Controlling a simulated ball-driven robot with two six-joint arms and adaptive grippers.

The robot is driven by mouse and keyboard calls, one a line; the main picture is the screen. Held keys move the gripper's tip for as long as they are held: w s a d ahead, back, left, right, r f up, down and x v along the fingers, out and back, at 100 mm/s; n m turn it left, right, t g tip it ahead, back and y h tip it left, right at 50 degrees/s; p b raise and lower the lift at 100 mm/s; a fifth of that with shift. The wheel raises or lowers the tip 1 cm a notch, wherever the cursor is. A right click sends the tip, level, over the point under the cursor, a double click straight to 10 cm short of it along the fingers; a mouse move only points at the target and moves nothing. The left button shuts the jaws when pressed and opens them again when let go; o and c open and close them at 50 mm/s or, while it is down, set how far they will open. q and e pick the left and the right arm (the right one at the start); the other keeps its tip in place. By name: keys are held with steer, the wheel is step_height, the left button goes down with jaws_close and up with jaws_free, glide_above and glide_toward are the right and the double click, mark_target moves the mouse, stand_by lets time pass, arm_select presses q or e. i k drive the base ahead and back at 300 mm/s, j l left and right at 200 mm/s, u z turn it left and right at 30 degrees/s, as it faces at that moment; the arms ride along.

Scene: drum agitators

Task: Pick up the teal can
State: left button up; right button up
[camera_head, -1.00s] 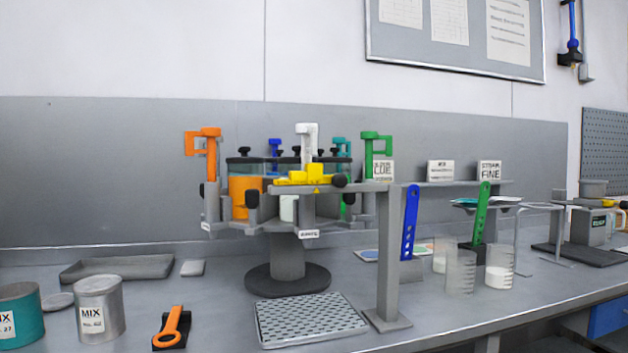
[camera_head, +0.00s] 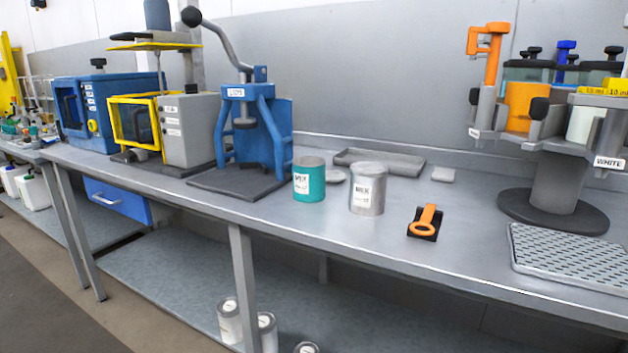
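The teal can (camera_head: 309,183) stands upright on the grey workbench, near the middle of the head view. It has a white label reading MIX on its front and a grey lid. A silver can (camera_head: 368,193) with a similar label stands close to its right. Neither of my grippers shows in the head view.
A blue press (camera_head: 279,133) on a dark base stands just left of the teal can. A shallow grey tray (camera_head: 408,168) lies behind the cans. An orange tool (camera_head: 427,218) and a perforated plate (camera_head: 570,254) lie to the right. The bench front before the can is clear.

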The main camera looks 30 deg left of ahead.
mark_target(309, 171)
steer(key=u, duration=1.05)
